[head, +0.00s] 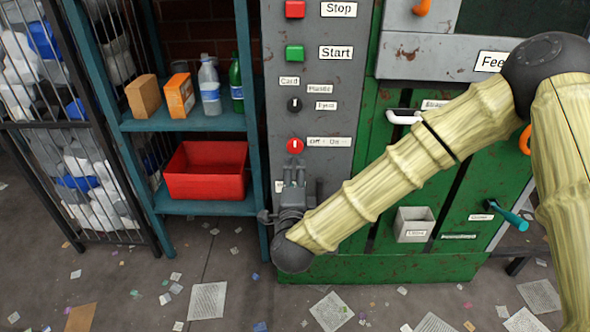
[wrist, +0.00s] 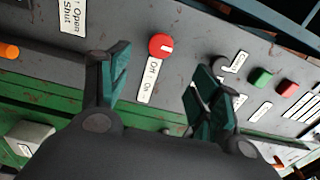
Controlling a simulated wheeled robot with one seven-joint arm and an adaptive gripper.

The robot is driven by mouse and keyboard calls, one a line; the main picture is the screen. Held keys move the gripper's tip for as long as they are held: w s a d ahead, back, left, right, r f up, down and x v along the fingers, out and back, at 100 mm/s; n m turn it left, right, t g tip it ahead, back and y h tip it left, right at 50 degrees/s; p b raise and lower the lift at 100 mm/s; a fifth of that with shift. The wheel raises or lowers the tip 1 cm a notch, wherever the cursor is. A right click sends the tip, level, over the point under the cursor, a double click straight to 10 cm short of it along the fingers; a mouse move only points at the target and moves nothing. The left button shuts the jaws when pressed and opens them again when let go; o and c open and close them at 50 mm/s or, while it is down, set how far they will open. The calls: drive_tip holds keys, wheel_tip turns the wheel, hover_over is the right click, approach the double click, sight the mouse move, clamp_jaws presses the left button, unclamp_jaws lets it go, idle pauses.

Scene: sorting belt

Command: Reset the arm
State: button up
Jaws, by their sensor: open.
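My gripper (head: 294,163) is at the grey control panel (head: 338,62), just below the red rotary knob (head: 295,145) labelled Off and On. The wrist view shows my gripper (wrist: 160,64) open, with dark green finger pads spread apart and nothing between them. The red knob (wrist: 162,46) appears beyond the gap between the fingers, and no contact shows. My bamboo-like arm reaches across the green machine (head: 375,255) from the right and hides part of it.
The panel also has a red Stop button (head: 295,9), a green Start button (head: 294,53) and a black selector knob (head: 294,105). A white handle (head: 403,117) is behind my arm. A shelf (head: 205,122) with a red bin (head: 206,171) stands left. Paper scraps litter the floor.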

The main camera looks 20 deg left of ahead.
drive_tip(key=shift+s, duration=0.15)
idle(0.3)
drive_tip(key=s+d+f+n+g, duration=0.35)
drive_tip(key=d+f, duration=0.25)
drive_tip(key=f, duration=0.4)
drive_tip(key=s+d+f+n+g, duration=0.2)
drive_tip(key=s+d+f, duration=0.25)
drive_tip(key=f, duration=0.45)
drive_tip(key=s+d+f+n+g, duration=0.3)
drive_tip(key=d+f, duration=0.3)
drive_tip(key=f, duration=0.4)
drive_tip(key=s+d+f+n+g+h, duration=0.2)
drive_tip(key=s+d+f+n+g, duration=0.1)
drive_tip(key=s+d+f, duration=0.6)
drive_tip(key=s+d+f+n+g+h, duration=0.25)
drive_tip(key=s+d+g, duration=0.35)
drive_tip(key=s+d, duration=1)
wheel_tip(320, 180, up, 17)
drive_tip(key=p, duration=1.7)
drive_tip(key=shift+d+r+h, duration=0.1)
drive_tip(key=shift+h, duration=0.15)
drive_tip(key=shift+c, duration=0.3)
